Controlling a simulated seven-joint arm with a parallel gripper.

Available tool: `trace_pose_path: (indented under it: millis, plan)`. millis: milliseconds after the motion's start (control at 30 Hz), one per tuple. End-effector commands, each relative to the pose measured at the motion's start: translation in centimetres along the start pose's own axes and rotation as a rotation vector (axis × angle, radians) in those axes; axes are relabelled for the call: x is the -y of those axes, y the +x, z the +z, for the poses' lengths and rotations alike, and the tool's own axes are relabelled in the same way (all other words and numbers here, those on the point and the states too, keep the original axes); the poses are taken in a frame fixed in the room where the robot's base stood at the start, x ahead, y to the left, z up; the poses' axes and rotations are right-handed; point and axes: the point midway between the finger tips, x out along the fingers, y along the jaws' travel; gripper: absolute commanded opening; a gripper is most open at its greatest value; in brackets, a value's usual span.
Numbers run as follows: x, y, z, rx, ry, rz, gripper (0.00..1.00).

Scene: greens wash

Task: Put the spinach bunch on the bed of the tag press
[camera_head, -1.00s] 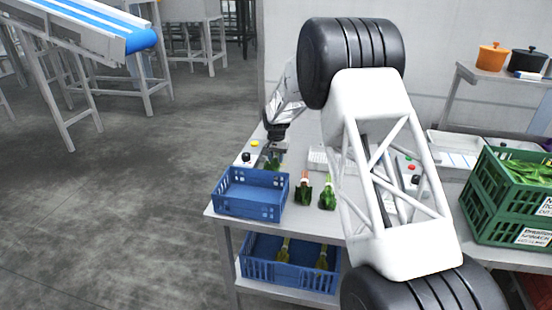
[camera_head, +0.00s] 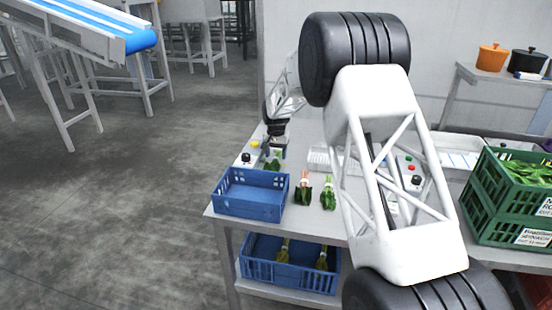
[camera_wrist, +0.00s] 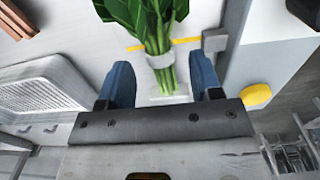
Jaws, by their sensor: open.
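The spinach bunch (camera_wrist: 158,35), dark green leaves with pale green stems and a whitish band, lies on a pale bed with a yellow line, which looks like the tag press bed (camera_wrist: 125,55). In the head view the bunch (camera_head: 272,165) shows beside the press housing (camera_head: 247,159), behind the blue crate. My gripper (camera_wrist: 161,75) is open, with one blue finger on each side of the stems and a visible gap to both. In the head view the gripper (camera_head: 279,151) is just above the bunch and small, partly hidden by its own wrist.
An empty blue crate (camera_head: 232,207) stands at the table's front left. Two banded bunches (camera_head: 303,194) (camera_head: 328,194) lie to its right. A lower blue crate (camera_head: 262,276) holds more greens. A yellow button (camera_wrist: 257,95) and a grey block (camera_wrist: 215,40) are right of the bunch.

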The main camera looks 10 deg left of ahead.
Motion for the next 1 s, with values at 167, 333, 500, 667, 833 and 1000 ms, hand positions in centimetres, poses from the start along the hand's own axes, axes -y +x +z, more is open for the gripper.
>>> trace_pose_path:
  millis: [167, 333, 500, 667, 833, 1000]
  plan:
    - [0.0, -2.8, 0.0, -0.001, 0.0, -0.001, 0.59]
    - [0.0, -5.7, -0.1, -0.003, 0.0, -0.001, 0.59]
    - [0.0, -7.8, 0.0, -0.001, 0.0, 0.0, 0.59]
    - [0.0, -9.2, 0.0, -0.001, 0.0, 0.0, 0.59]
    - [0.0, -9.7, 0.0, 0.0, 0.0, 0.0, 0.59]
    - [0.0, -9.7, 0.0, 0.0, 0.0, 0.0, 0.59]
